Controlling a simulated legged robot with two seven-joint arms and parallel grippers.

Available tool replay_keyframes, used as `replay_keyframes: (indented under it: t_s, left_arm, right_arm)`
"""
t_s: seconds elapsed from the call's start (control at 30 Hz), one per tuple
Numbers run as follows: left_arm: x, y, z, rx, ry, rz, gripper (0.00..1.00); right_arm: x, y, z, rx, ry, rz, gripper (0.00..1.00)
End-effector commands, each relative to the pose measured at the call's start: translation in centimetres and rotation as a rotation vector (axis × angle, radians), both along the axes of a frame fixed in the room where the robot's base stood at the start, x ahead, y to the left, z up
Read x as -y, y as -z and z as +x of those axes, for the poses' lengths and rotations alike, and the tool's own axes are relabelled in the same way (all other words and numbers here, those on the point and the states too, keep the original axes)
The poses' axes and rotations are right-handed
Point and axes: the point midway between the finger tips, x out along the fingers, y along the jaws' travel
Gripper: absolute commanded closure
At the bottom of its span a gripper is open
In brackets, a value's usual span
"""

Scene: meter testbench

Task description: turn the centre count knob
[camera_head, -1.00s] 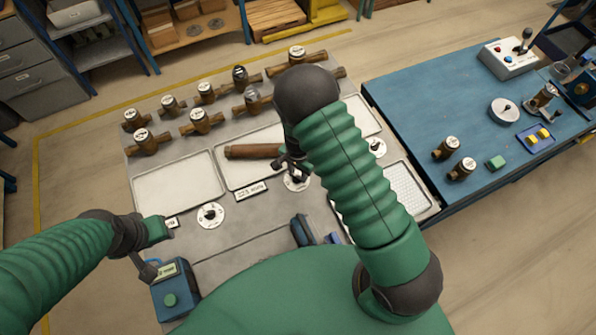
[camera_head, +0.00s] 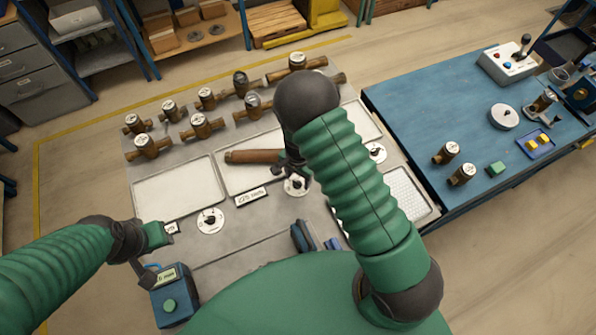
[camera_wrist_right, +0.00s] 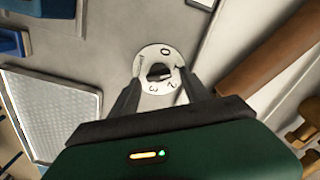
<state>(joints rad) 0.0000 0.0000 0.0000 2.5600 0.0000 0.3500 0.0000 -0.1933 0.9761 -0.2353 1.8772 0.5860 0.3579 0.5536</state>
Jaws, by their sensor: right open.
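The centre count knob is a small dark grip (camera_wrist_right: 160,72) on a round white dial (camera_head: 297,186) marked with digits. It lies on the grey bench in front of the middle tray. In the right wrist view, the dial shows 0, 2 and 3. My right gripper (camera_wrist_right: 161,80) is open, with one finger on each side of the knob; contact cannot be told. In the head view the right gripper (camera_head: 291,176) is dark and partly hides the dial. My left gripper (camera_head: 155,252) is near the bench's left front, away from the knob; its jaws are unclear.
A left dial (camera_head: 210,220) and a right dial (camera_head: 375,152) flank the centre one. Several meters stand behind. A blue box (camera_head: 174,297) is at the front left.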

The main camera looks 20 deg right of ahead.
Motion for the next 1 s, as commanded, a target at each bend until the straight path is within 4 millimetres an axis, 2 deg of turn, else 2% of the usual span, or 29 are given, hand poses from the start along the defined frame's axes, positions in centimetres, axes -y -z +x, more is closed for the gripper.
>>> replay_keyframes:
  t_s: [0.17, 0.4, 0.6, 0.77, 1.0]
  left_arm:
    - [0.0, 0.7, 0.0, 0.0, 0.0, 0.0, 0.64]
    - [0.0, 1.4, 0.0, 0.0, 0.0, 0.0, 0.64]
    - [0.0, 1.8, 0.0, 0.0, 0.0, 0.0, 0.64]
    - [0.0, 1.8, 0.0, 0.0, 0.0, 0.0, 0.64]
    - [0.0, 1.8, 0.0, 0.0, 0.0, 0.0, 0.64]
  right_arm:
    - [0.0, -3.2, 0.3, 0.009, -0.001, 0.0, 0.44]
    - [-0.1, -10.3, 0.2, 0.01, -0.001, 0.001, 0.44]
    - [-0.1, -14.9, 0.2, 0.007, -0.001, 0.0, 0.44]
    - [0.0, -16.4, 0.2, 0.003, 0.001, -0.001, 0.44]
    - [0.0, -16.5, 0.1, 0.003, 0.001, -0.001, 0.44]
